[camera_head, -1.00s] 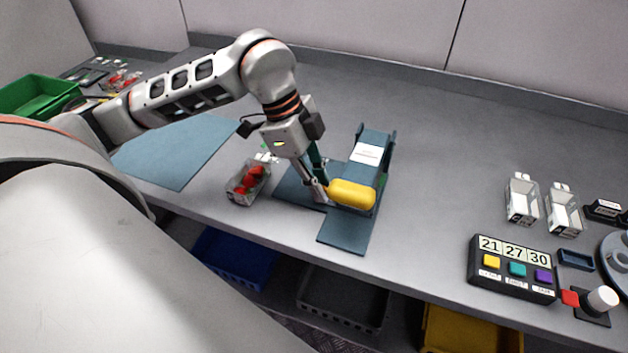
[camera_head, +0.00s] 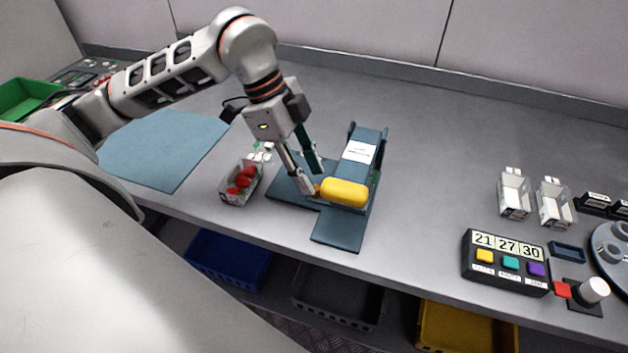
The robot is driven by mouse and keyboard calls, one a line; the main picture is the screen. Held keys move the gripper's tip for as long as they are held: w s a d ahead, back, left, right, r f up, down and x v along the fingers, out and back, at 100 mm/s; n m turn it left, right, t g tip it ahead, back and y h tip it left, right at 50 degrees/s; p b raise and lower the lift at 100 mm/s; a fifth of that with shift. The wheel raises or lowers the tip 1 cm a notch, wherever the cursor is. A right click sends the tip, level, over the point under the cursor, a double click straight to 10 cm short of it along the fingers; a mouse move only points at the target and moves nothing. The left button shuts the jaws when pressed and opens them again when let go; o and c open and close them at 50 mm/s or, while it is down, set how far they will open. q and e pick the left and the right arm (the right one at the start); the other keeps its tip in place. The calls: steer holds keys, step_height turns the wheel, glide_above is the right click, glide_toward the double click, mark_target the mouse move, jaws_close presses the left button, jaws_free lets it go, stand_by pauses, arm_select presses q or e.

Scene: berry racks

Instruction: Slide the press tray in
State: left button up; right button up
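The blue-grey press (camera_head: 360,165) stands on the counter, with a white label on its top. A thick yellow bar (camera_head: 344,193) lies across its front. A flat blue-grey plate (camera_head: 337,230), which looks like the press tray, sticks out below the bar toward the counter's front edge. Whether it is all one piece with the base to its left I cannot tell. My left gripper (camera_head: 312,182) is just left of the yellow bar. Its fingers are spread and nothing shows between them; a small orange end of the bar shows by the fingertips. My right gripper is not in view.
A clear punnet of strawberries (camera_head: 239,185) stands left of the press. A blue mat (camera_head: 165,148) lies further left. The counter between press and punnets is clear.

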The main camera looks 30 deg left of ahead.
arm_select(q)
steer(key=v, duration=0.8)
steer(key=shift+r, duration=0.35)
steer(key=shift+a+r, duration=0.1)
